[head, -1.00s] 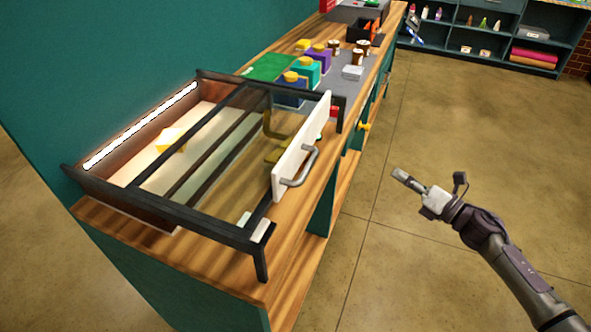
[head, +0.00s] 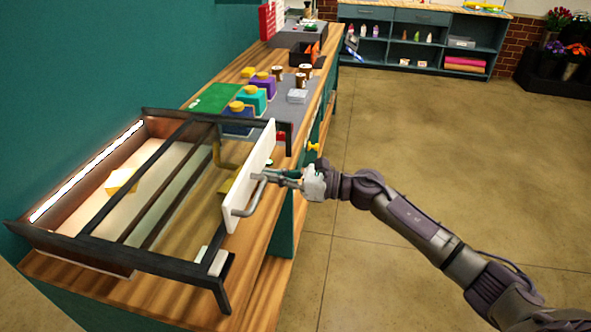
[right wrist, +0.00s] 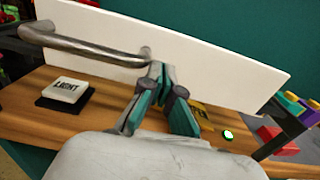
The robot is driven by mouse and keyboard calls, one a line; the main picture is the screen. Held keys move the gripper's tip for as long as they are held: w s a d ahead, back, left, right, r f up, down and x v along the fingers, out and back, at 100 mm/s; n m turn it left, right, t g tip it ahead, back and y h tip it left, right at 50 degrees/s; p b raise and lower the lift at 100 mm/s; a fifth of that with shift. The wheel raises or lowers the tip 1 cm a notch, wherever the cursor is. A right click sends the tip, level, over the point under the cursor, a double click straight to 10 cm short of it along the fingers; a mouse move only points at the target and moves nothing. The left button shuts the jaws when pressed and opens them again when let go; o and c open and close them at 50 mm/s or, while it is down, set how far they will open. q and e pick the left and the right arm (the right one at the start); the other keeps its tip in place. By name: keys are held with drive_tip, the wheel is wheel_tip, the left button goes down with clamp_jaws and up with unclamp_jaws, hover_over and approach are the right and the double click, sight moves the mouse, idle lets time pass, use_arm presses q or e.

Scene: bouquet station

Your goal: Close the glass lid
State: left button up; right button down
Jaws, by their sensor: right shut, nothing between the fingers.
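The glass lid has a white front panel (head: 248,178) with a curved grey handle (head: 246,200). Its clear pane sits in a dark frame (head: 150,262) over a wooden light box (head: 70,248). The lid is slid out toward the front, and the back part of the box is uncovered. My right gripper (head: 268,176) is at the far end of the handle, in front of the panel. In the right wrist view its fingers (right wrist: 158,72) are together at the right end of the handle (right wrist: 85,45), with nothing between them. Whether they touch the panel is unclear. My left gripper is out of view.
A white button marked LIGHT (right wrist: 66,90) sits on the wooden counter near the lid. Colored containers (head: 262,85) and brown jars (head: 304,72) stand farther back. A yellow knob (head: 313,146) sticks out of the counter front. The floor (head: 420,150) at right is clear.

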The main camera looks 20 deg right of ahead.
sight(203, 176)
drive_tip(key=shift+x, duration=0.95)
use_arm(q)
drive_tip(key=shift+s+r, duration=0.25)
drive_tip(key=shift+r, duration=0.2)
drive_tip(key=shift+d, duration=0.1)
